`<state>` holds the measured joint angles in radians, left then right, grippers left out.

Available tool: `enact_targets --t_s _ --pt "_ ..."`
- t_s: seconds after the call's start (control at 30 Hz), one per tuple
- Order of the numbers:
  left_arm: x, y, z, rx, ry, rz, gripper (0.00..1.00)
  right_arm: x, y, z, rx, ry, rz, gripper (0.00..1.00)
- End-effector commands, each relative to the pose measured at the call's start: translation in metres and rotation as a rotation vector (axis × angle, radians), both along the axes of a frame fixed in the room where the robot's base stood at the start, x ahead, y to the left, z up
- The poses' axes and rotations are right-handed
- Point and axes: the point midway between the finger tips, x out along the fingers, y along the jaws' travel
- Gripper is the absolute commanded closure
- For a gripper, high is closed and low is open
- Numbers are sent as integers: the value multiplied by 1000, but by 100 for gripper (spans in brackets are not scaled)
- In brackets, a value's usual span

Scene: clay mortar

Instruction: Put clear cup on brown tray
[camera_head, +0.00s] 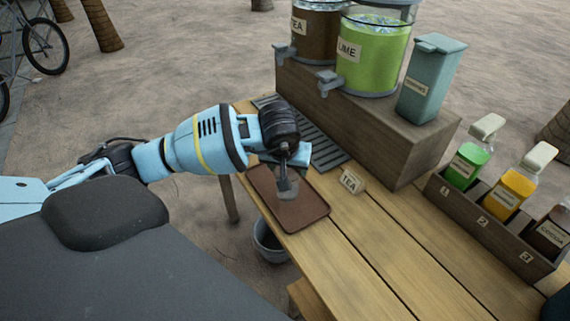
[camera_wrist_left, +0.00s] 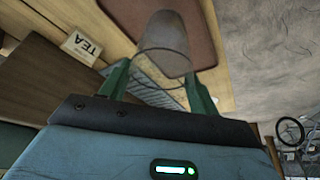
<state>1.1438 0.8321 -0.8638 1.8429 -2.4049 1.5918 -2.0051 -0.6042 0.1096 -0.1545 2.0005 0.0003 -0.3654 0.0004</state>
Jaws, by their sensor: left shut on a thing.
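The clear cup (camera_wrist_left: 165,47) is between the two fingers of my left gripper (camera_wrist_left: 160,88), which is shut on it. In the head view the cup (camera_head: 288,189) shows as a faint clear shape below my left gripper (camera_head: 285,165), over the brown tray (camera_head: 312,212). The brown tray lies flat near the left end of the wooden table. In the left wrist view the tray (camera_wrist_left: 200,20) is behind the cup. I cannot tell whether the cup touches the tray. My right gripper is not in view.
A small TEA sign (camera_head: 350,181) stands right of the tray. Behind are a dark slatted mat (camera_head: 325,143) and a wooden riser (camera_head: 375,140) with tea and lime dispensers (camera_head: 372,55). A bottle rack (camera_head: 490,225) stands at right. The table's front middle is clear.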

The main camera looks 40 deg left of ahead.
Motion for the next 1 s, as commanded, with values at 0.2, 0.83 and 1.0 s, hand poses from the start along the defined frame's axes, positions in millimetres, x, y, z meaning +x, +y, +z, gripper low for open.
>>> enact_targets --t_s 0.2,0.83,1.0 --pt "26 22 -3 -1 0 2 78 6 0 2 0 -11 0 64" --pt "36 32 -34 -2 1 0 78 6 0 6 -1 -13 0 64" --pt "37 33 -39 1 -2 0 78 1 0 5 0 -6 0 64"
